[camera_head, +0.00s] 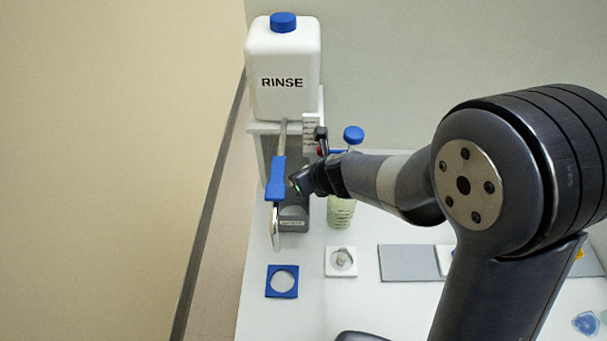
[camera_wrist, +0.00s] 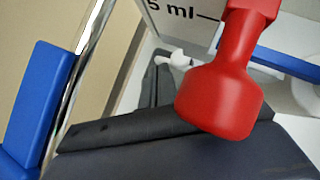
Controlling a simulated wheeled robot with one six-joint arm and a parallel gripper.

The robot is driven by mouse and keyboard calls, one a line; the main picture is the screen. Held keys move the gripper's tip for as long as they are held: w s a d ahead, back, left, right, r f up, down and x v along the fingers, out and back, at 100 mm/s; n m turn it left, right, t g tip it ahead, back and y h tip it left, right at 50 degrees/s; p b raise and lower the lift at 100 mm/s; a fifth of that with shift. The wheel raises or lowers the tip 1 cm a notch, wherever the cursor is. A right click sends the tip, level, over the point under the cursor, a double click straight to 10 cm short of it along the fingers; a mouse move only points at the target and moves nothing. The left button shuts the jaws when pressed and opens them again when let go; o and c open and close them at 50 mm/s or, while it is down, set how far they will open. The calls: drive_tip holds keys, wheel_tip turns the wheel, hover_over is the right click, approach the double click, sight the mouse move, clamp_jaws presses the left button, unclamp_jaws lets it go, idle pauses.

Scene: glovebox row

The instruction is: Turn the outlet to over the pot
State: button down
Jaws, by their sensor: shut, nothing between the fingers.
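The outlet is a metal spout with a blue sleeve (camera_head: 277,180), reaching forward from under the RINSE bottle and ending in a bent chrome tip (camera_head: 275,228). In the wrist view the blue sleeve (camera_wrist: 40,100) and chrome tube are at the left. My gripper (camera_head: 297,184) is shut and empty, just right of the sleeve; whether it touches cannot be told. I cannot tell which thing is the pot. A red knob (camera_wrist: 222,95) is close in the wrist view.
The white RINSE bottle (camera_head: 283,75) stands on a stand at the back. A greenish ribbed vessel (camera_head: 340,211) is right of my gripper. A blue square ring (camera_head: 282,294) and a white square holder (camera_head: 341,271) lie in front. A grey mat (camera_head: 408,263) is further right.

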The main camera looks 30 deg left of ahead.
drive_tip(key=shift+w+d, duration=0.3)
drive_tip(key=shift+d, duration=0.3)
drive_tip(key=p+v, duration=0.3)
drive_tip(key=v, duration=0.7)
drive_tip(key=shift+s+r+p, duration=0.2)
drive_tip(key=shift+r+p, duration=0.1)
drive_tip(key=shift+p, duration=0.05)
drive_tip(key=b+x, duration=0.3)
drive_tip(key=x, duration=0.7)
drive_tip(key=shift+w+d+b, duration=0.15)
drive_tip(key=shift+w+b, duration=0.05)
drive_tip(key=shift+b, duration=0.2)
drive_tip(key=shift+f, duration=0.15)
